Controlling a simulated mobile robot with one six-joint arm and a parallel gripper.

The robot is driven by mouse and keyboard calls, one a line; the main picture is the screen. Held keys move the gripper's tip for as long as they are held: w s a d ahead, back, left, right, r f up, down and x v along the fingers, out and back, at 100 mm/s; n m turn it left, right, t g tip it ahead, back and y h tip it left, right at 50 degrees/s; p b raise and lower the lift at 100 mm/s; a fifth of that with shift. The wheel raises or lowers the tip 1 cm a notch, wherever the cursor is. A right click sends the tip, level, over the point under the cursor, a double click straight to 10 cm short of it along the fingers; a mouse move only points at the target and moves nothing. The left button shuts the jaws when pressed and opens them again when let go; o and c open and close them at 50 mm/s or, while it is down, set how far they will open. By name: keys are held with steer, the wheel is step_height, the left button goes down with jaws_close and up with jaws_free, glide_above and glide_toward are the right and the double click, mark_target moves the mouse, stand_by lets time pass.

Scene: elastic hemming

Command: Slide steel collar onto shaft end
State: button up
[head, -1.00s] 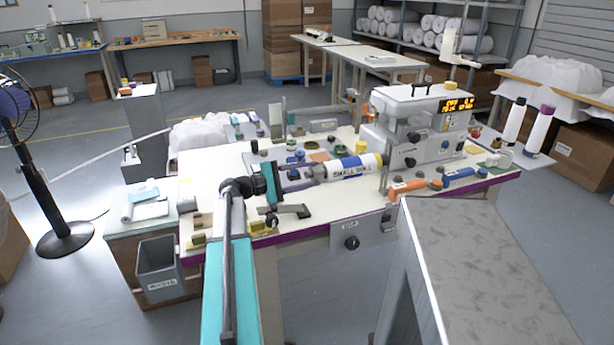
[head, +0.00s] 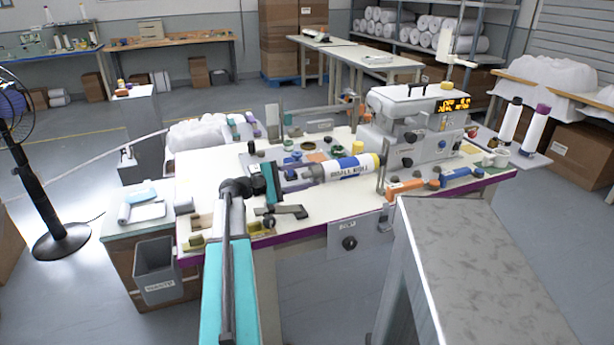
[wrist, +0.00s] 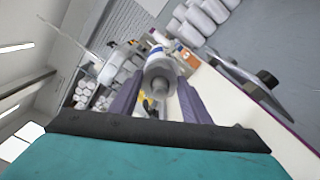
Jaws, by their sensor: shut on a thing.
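My gripper (head: 306,175) reaches over the table from the left, with its fingers closed around the near end of a white roll (head: 331,171). The roll has a blue label band and a yellow far end. It lies roughly level above the tabletop. In the wrist view the roll's grey, round end face (wrist: 160,70) sits between the two purple-grey fingers. A short grey shaft stub (wrist: 159,89) points from it toward my palm. I cannot pick out a separate steel collar; the grey ring around the stub is too small and blurred to name surely.
A white machine (head: 413,128) with an orange display stands right of the roll. Small parts and round pieces lie behind the roll on the white table (head: 215,175). A dark clamp-like part (head: 283,211) lies near the front edge. A grey stand (head: 485,255) fills the right foreground.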

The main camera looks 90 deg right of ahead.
steer(key=shift+s+d, duration=0.1)
steer(key=shift+s, duration=0.1)
steer(key=o, duration=1)
steer(key=shift+c, duration=0.2)
steer(key=shift+w, duration=0.15)
steer(key=b+v, duration=0.1)
steer(key=v, duration=1.2)
steer(key=shift+w+r, duration=0.1)
steer(key=shift+w, duration=0.15)
